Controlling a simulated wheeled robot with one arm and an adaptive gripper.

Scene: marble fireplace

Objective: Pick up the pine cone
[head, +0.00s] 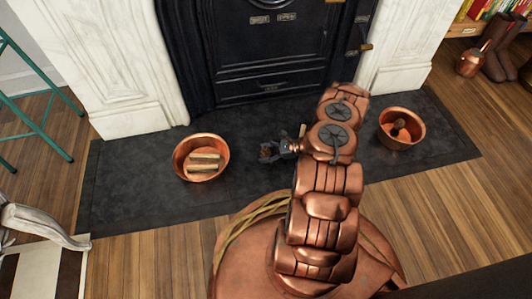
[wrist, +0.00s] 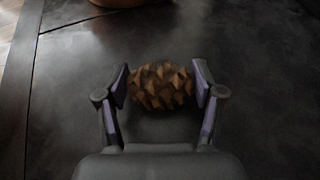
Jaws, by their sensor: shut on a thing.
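The pine cone (wrist: 161,86) is brown with pointed scales. In the wrist view it lies between the two fingers of my gripper (wrist: 162,88), which press on its left and right sides. In the head view the pine cone (head: 266,152) is a small brown shape at the tip of my gripper (head: 270,151), over the dark hearth slab. My gripper is shut on it. Whether the cone touches the slab or is clear of it, I cannot tell.
A copper bowl with split logs (head: 201,140) stands left on the dark hearth (head: 130,185). Another copper bowl (head: 388,137) with a dark round thing in it stands right. The black fireplace (head: 262,60) is behind. A green stool (head: 30,95) stands far left.

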